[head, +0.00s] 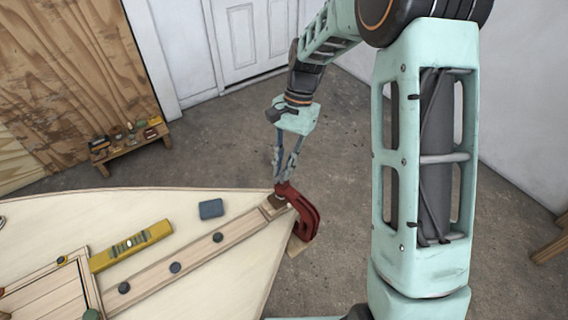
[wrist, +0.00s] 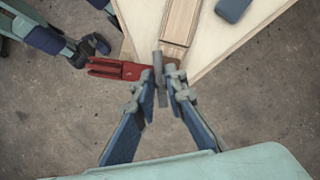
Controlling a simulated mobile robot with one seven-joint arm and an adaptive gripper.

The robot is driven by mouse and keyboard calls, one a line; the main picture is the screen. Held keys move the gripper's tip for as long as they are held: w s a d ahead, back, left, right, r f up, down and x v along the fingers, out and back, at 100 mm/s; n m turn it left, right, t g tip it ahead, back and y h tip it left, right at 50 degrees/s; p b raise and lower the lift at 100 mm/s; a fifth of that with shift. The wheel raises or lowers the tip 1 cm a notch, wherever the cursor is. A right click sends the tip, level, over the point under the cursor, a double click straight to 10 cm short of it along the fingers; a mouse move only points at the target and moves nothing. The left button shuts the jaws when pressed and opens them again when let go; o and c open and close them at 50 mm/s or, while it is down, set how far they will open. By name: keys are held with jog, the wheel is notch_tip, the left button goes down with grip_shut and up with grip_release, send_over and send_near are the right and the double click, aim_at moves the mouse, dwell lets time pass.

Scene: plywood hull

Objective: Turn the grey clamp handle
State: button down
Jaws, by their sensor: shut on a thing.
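A red clamp (head: 306,214) sits on the pointed corner of the plywood hull (head: 231,268); it also shows in the wrist view (wrist: 118,69). Its grey handle (wrist: 159,66) is a short bar, seen in the wrist view between my fingertips. My gripper (wrist: 161,88) is shut on the grey handle. In the head view my gripper (head: 283,180) points down onto the top of the clamp. The handle is mostly hidden by the fingers there.
A yellow level (head: 131,246), a blue block (head: 211,209) and several dark round knobs lie on the hull. A low bench (head: 130,143) with small items stands by the wooden wall. The floor beyond the hull's tip is clear.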

jog(key=n+h, duration=0.1)
jog(key=n, duration=0.2)
jog(key=shift+a+f+n+g+p, duration=0.1)
jog(key=shift+n+g+p, duration=0.2)
jog(key=shift+n, duration=0.1)
jog(key=n+h, duration=0.2)
jog(key=n, duration=0.2)
jog(key=shift+s+a, duration=0.1)
jog(key=shift+s, duration=0.05)
jog(key=n+h, duration=0.1)
jog(key=n, duration=0.3)
jog(key=shift+f+t, duration=0.1)
jog(key=shift+t, duration=0.3)
jog(key=shift+s+n+t+h, duration=0.15)
jog(key=shift+n+t+h, duration=0.35)
jog(key=shift+n, duration=1.3)
jog(key=c, duration=1.8)
grip_release()
jog(key=shift+c, duration=0.2)
jog(key=shift+a, duration=0.1)
